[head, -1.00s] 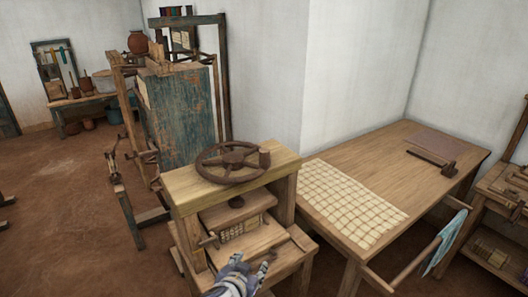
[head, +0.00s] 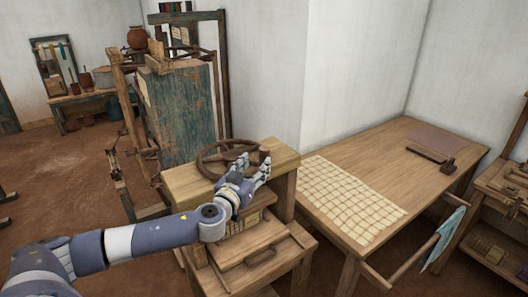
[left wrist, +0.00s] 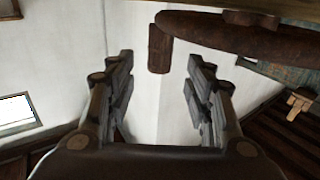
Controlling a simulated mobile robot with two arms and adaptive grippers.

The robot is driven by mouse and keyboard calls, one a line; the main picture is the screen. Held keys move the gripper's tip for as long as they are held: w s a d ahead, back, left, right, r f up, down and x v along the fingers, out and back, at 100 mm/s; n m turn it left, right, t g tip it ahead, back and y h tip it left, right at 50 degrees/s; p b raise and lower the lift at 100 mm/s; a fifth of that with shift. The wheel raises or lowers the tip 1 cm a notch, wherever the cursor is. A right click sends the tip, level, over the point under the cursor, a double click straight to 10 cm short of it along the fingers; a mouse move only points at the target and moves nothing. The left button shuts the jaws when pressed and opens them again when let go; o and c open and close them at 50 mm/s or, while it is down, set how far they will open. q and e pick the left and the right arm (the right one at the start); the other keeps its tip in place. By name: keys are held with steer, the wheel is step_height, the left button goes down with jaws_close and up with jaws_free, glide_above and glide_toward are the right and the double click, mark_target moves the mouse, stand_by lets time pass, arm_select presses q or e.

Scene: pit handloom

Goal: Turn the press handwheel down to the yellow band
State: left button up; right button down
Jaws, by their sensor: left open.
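The press handwheel (head: 201,162) is a dark brown spoked wheel lying flat on top of the wooden press (head: 184,190). My left gripper (head: 254,163) is open at the wheel's front right side and hides part of its rim. In the left wrist view the wheel's rim (left wrist: 225,36) runs across the top right. Its upright handle knob (left wrist: 160,48) lies between the open fingers' lines (left wrist: 158,78), seemingly just beyond the fingertips; contact cannot be told. No yellow band can be made out. My right gripper is out of view.
A wooden table (head: 388,153) with a gridded sheet (head: 350,200) stands right of the press. A bar with a blue cloth (head: 445,240) juts from its front. A tall loom frame (head: 185,110) stands behind the press. Open floor (head: 60,180) lies to the left.

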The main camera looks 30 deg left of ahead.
mark_target(262, 156)
arm_select(q)
steer(key=w+p, duration=0.1)
steer(key=w, duration=0.2)
steer(key=w+a, duration=0.1)
steer(key=w, duration=0.1)
steer(key=shift+w+r+p, duration=0.1)
steer(key=shift+w+p, duration=0.3)
steer(key=shift+w+a, duration=0.2)
steer(key=shift+w, duration=0.65)
jaws_close()
